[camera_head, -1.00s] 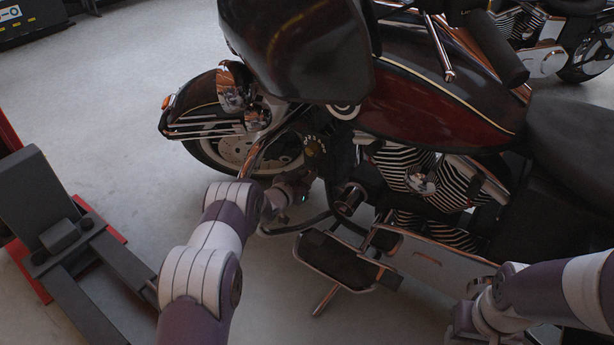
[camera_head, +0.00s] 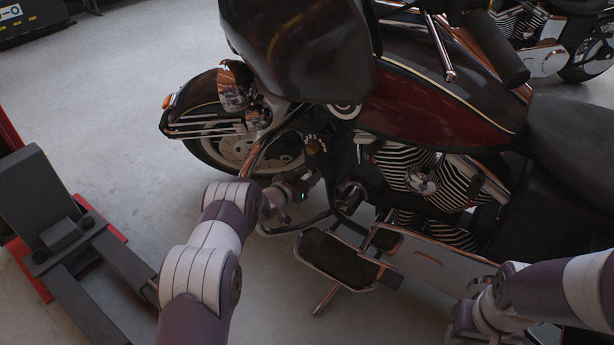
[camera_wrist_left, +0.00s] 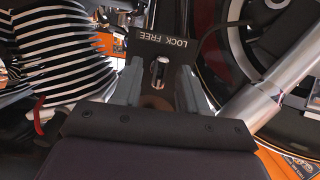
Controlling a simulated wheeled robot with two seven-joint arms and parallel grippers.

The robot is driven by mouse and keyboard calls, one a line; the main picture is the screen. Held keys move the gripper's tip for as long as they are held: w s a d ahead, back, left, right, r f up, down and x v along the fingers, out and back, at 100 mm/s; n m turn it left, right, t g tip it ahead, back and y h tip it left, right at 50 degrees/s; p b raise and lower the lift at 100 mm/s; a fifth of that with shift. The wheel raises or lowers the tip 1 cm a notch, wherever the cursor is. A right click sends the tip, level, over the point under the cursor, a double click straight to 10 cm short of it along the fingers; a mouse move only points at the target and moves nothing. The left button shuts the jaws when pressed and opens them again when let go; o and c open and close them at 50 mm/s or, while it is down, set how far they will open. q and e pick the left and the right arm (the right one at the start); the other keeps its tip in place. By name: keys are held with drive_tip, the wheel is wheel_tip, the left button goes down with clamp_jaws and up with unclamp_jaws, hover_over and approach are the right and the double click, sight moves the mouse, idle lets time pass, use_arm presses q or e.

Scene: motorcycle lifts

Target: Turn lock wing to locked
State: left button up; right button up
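In the left wrist view a dark plate (camera_wrist_left: 165,42) carries the words LOCK and FREE. The lock wing (camera_wrist_left: 158,70), a small shiny metal piece, stands in front of it, its long side running up and down the picture. My left gripper (camera_wrist_left: 158,88) is open, one finger on each side of the wing, with gaps showing; I see no clear contact. In the head view my left gripper (camera_head: 312,180) is low beside the motorcycle (camera_head: 430,105), behind its front wheel; its fingertips and the wing are hard to make out there. My right gripper (camera_head: 465,322) is at the lower right, its fingers unclear.
The footboard (camera_head: 340,258) and the chrome engine (camera_head: 425,180) are right of my left gripper. The front wheel (camera_head: 225,150) is to its left. A black and red lift (camera_head: 65,235) stands at the left. Grey floor (camera_head: 130,130) is clear between.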

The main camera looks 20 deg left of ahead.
use_arm(q)
drive_tip(key=shift+s+a+r+p, duration=0.1)
drive_tip(key=shift+s+r+p, duration=0.1)
drive_tip(key=shift+s+p, duration=0.1)
drive_tip(key=p+v, duration=0.5)
drive_tip(key=v, duration=0.7)
drive_tip(key=shift+f, duration=0.15)
